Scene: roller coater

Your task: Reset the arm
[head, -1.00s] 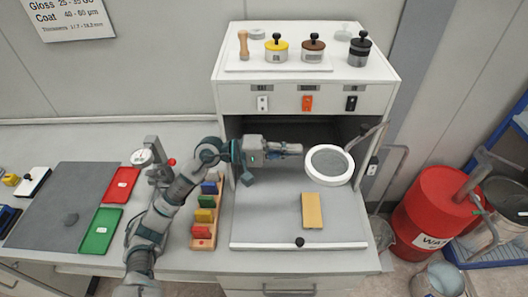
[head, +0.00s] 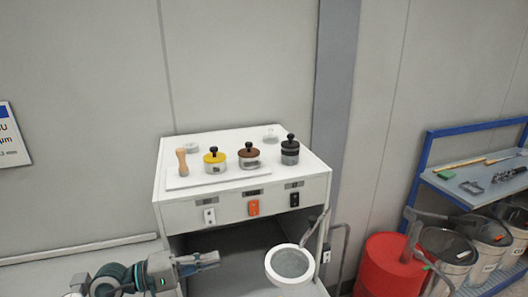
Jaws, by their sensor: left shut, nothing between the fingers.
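My left gripper (head: 205,260) reaches in from the lower left, in front of the dark opening of the white cabinet (head: 172,213). Its fingers point right and are shut with nothing between them. The rest of my left arm is mostly cut off by the bottom edge. A round white-rimmed magnifier lamp (head: 290,263) hangs to the right of the gripper, apart from it. My right gripper is not in view.
On the cabinet top stand a wooden-handled tool (head: 182,162), a yellow-lidded pot (head: 215,162), a brown-lidded pot (head: 249,157) and a black pot (head: 290,152). A red drum (head: 385,268) and a blue-framed shelf (head: 440,180) with cans are at right.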

